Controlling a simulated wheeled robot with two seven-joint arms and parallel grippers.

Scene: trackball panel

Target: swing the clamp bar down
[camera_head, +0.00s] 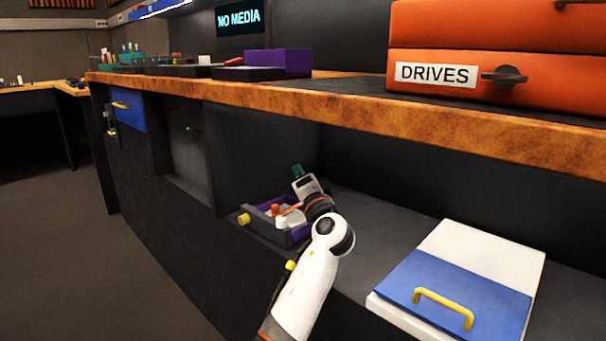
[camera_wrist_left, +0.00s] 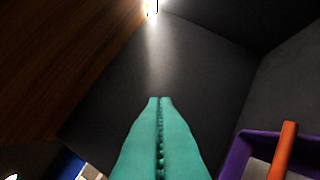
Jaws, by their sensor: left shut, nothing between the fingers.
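I cannot make out a clamp bar or a trackball panel in either view. My left gripper (camera_head: 297,170) is over the lower shelf, just above and behind a small grey and purple bin. In the left wrist view its teal fingers (camera_wrist_left: 161,101) are pressed together with nothing between them, in front of a dark panel. My right gripper is not in view.
The purple-edged bin (camera_head: 254,222) holds small items, including an orange-handled thing (camera_wrist_left: 282,152). A white and blue lidded box (camera_head: 470,285) with a yellow handle sits right on the lower shelf. The wooden counter (camera_head: 350,93) overhangs, carrying orange DRIVES cases (camera_head: 440,40).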

